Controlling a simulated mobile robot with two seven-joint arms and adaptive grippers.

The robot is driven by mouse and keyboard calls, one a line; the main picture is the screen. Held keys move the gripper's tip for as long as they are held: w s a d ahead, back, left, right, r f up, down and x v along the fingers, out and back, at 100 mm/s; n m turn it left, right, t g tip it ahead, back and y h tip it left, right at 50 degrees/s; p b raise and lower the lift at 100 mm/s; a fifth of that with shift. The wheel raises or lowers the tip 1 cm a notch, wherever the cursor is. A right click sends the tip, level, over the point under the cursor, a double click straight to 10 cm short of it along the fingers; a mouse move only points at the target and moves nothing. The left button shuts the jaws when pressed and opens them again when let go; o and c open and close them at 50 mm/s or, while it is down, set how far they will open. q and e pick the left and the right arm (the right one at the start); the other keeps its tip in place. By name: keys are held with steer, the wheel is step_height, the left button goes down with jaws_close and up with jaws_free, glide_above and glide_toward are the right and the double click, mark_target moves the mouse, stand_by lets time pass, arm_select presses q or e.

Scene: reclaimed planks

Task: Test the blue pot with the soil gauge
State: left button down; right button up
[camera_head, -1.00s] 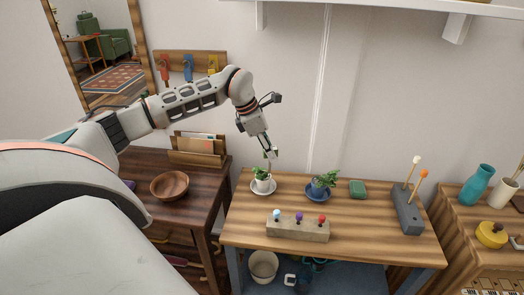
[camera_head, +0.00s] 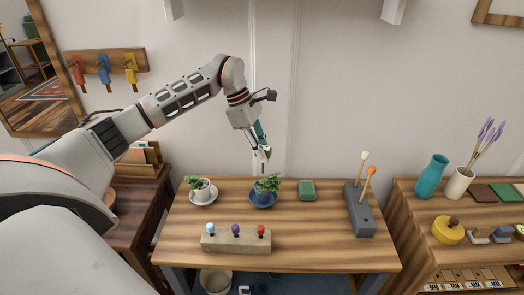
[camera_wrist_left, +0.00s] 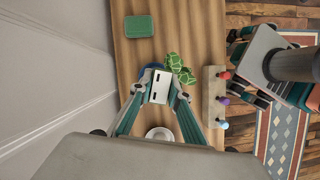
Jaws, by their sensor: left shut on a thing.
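The blue pot (camera_head: 262,201) holds a leafy plant (camera_head: 268,183) and stands on a blue saucer at the back middle of the plank table (camera_head: 300,250). My left gripper (camera_head: 264,150) is shut on the soil gauge, a small white piece with dark slots, best seen in the left wrist view (camera_wrist_left: 160,87). It holds the gauge in the air above the blue pot, apart from the soil. In the wrist view the gauge hides most of the pot; leaves (camera_wrist_left: 175,63) show beside it.
A white pot (camera_head: 201,191) with a plant stands on a white saucer to the left. A block with coloured knobs (camera_head: 236,242) lies in front. A green box (camera_head: 307,190) and a grey holder with two sticks (camera_head: 360,212) are to the right.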

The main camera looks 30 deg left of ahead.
mark_target(263, 172)
arm_select(q)
steer(key=shift+r, duration=0.1)
steer(key=shift+p, duration=0.55)
steer(key=shift+f+b, duration=0.65)
steer(key=shift+f, duration=1.2)
steer(key=shift+p, duration=0.55)
steer(key=shift+f+b, duration=1)
steer(key=shift+f, duration=1.6)
steer(key=c, duration=1.8)
jaws_free()
steer(key=shift+r, duration=0.1)
